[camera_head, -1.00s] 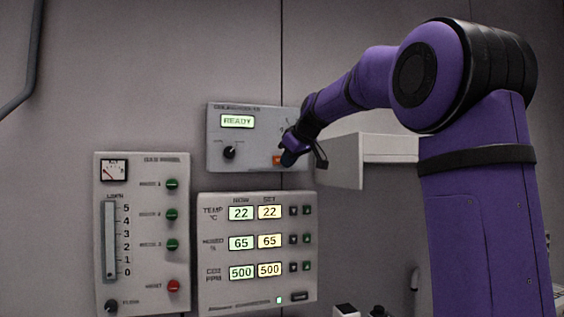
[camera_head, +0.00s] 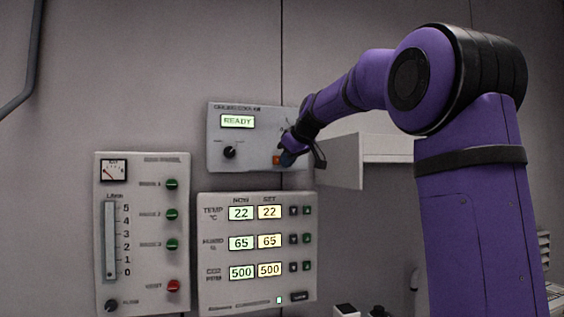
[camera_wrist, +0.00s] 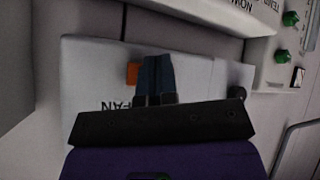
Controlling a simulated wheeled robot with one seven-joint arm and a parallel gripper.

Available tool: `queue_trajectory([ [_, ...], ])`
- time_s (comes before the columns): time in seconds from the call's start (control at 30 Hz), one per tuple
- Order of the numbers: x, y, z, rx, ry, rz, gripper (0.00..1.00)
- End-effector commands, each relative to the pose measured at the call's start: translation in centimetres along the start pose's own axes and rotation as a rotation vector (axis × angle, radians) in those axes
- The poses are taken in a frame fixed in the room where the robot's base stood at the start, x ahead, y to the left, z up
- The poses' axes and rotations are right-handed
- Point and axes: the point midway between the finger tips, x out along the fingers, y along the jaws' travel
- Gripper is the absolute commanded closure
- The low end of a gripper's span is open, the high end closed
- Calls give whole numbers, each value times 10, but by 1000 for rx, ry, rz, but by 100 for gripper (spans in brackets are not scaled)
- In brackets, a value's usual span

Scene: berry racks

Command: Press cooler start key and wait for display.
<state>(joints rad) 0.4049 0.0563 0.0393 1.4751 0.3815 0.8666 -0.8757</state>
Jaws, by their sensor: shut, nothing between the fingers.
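The cooler panel (camera_head: 222,153) is a grey box on the wall with a lit display (camera_head: 238,121) reading READY and a black knob (camera_head: 229,152). An orange key (camera_head: 277,160) sits at its lower right, partly covered by my gripper (camera_head: 287,158). In the wrist view the orange key (camera_wrist: 132,74) shows just beside the closed dark fingertips of my gripper (camera_wrist: 155,62), which point at the panel face (camera_wrist: 85,62). I cannot tell whether the fingertips touch the panel or the key. My gripper holds nothing.
Below hangs a climate panel (camera_head: 215,287) with TEMP, HUMID and CO2 readouts. To the left is a gauge panel (camera_head: 140,285) with green buttons and a red one. A white shelf or box (camera_head: 345,163) juts out right of the cooler panel.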

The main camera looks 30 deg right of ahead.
Motion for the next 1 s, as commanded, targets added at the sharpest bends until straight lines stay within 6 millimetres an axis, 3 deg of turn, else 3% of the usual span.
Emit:
queue_trajectory([
  [1.0, 6, 5, -5, 0, 1, 0, 100],
])
